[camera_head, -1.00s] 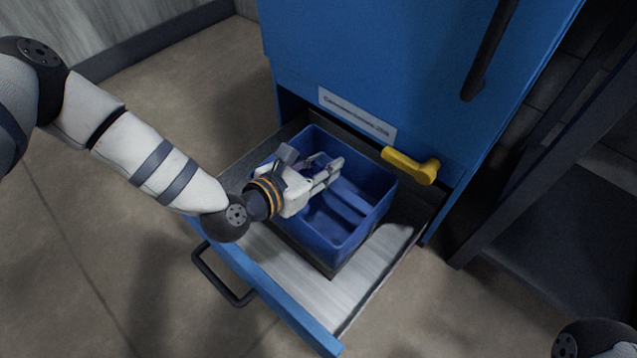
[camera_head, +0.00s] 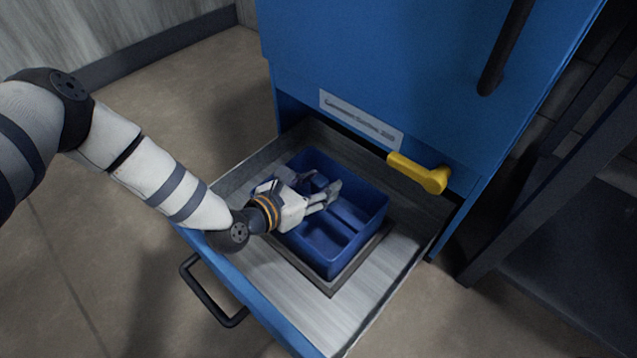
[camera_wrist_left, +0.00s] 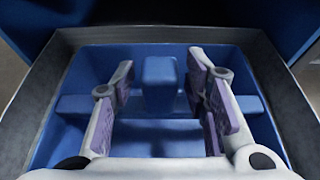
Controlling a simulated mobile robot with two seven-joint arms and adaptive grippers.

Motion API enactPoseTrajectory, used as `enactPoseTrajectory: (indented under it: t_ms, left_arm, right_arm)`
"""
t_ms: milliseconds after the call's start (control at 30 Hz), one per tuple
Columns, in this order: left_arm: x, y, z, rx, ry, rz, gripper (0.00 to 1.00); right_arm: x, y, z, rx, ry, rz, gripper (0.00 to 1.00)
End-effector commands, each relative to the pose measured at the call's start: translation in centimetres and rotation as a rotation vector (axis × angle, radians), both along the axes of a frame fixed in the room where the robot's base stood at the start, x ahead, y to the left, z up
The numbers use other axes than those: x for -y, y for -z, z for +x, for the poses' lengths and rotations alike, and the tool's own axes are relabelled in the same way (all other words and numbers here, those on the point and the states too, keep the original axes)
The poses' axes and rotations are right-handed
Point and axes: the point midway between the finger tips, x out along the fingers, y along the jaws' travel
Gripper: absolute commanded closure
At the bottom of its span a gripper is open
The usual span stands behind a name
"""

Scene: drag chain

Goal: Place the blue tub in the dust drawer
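The blue tub (camera_head: 359,245) is inside the pulled-out dust drawer (camera_head: 380,285), towards its back. It looks level, with a dark grey band along its near lower edges. Its inside has low dividers. My left gripper (camera_head: 327,190) reaches down into the tub from the left. In the left wrist view its two purple-padded fingers (camera_wrist_left: 160,75) stand apart, with a blue upright post (camera_wrist_left: 160,85) of the tub showing between them. Gaps show on both sides of the post. Whether the tub's underside rests fully on the drawer floor is hidden. My right gripper is not in view.
The blue cabinet (camera_head: 400,60) rises behind the drawer. A yellow lever (camera_head: 420,175) sticks out above the drawer's back right. A black handle (camera_head: 205,300) is on the drawer front. A dark frame (camera_head: 540,210) stands at the right. The drawer's front floor is bare.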

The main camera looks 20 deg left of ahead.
Motion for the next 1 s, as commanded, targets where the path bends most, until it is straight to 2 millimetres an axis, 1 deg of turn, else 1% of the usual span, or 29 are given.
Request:
enactPoseTrajectory:
  t_ms: [200, 300, 367, 500, 633, 767, 1000]
  left_arm:
    - [0.0, -0.1, 0.0, 0.0, 0.0, 0.0, 0.56]
    - [-0.1, -0.8, -0.1, 0.001, 0.0, 0.0, 0.56]
    - [-0.5, -1.1, -1.2, -0.002, -0.003, 0.0, 0.56]
    - [-1.5, -2.5, -4.0, 0.0, -0.003, -0.001, 0.56]
    - [-2.2, -3.1, -5.8, 0.0, -0.001, -0.001, 0.56]
    - [-2.4, -3.3, -6.5, 0.001, -0.002, 0.0, 0.56]
    - [-2.4, -3.1, -6.5, 0.0, -0.001, 0.0, 0.56]
  right_arm:
    - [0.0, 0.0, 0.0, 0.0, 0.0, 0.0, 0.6]
    - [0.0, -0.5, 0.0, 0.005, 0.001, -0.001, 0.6]
    - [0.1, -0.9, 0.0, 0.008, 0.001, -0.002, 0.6]
    - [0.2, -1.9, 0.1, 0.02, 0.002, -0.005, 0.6]
    - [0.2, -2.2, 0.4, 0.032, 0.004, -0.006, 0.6]
    - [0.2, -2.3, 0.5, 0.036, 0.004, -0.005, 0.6]
    - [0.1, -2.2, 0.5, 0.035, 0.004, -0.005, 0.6]
